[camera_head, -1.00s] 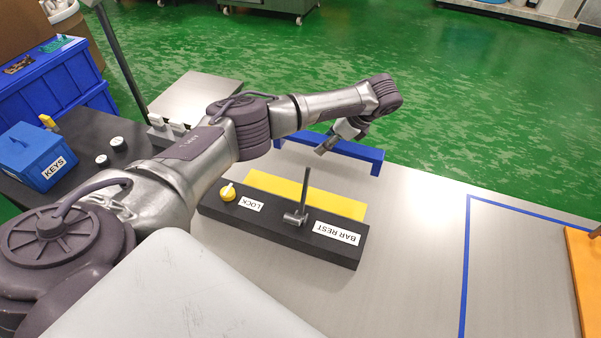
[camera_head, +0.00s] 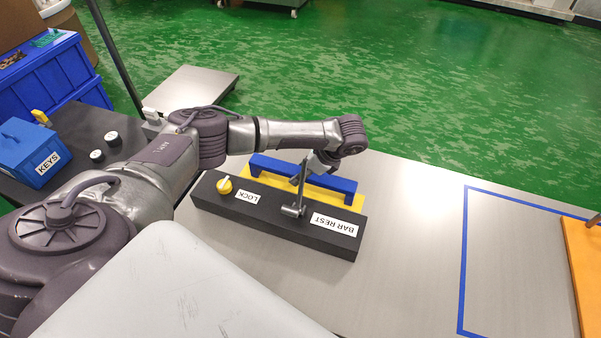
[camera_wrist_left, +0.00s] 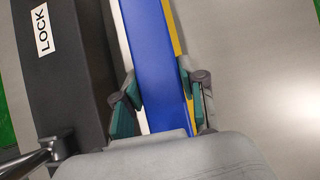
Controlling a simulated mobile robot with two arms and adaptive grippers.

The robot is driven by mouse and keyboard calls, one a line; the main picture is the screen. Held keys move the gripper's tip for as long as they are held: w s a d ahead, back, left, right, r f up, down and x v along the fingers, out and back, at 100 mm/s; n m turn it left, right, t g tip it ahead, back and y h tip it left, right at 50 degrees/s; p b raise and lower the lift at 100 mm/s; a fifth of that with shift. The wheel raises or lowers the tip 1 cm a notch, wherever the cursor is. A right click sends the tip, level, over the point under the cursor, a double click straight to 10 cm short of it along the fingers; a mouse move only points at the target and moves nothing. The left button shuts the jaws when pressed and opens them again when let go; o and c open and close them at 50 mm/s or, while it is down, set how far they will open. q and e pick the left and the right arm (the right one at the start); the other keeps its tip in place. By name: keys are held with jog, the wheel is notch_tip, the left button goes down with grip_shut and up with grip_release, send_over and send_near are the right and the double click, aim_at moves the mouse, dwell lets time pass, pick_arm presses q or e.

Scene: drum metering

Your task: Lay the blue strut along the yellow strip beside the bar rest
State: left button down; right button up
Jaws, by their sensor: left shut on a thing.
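The blue strut (camera_head: 338,183) lies lengthwise over the yellow strip (camera_head: 262,187), roughly parallel to the black bar rest (camera_head: 270,223). It also fills the space between the fingers in the left wrist view (camera_wrist_left: 148,60). My left gripper (camera_head: 318,171) is shut on the strut near its middle; its two fingers flank the strut in the left wrist view (camera_wrist_left: 162,98). My right gripper is out of view.
A grey upright lever (camera_head: 301,185) stands on the bar rest, close to my left gripper. A yellow LOCK knob (camera_head: 225,185) sits at its left end. A blue KEYS box (camera_head: 33,150) is at far left.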

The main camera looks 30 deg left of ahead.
pick_arm(q)
jog(key=c, duration=0.7)
grip_release()
jog(key=shift+d+r, duration=0.15)
jog(key=shift+r, duration=0.05)
jog(key=p+v, duration=0.2)
jog(key=v, duration=0.8)
jog(key=shift+w+d+r, duration=0.1)
jog(key=shift+w+r, duration=0.05)
jog(key=shift+r, duration=0.1)
jog(key=shift+d+r, duration=0.25)
jog(key=shift+r, duration=0.15)
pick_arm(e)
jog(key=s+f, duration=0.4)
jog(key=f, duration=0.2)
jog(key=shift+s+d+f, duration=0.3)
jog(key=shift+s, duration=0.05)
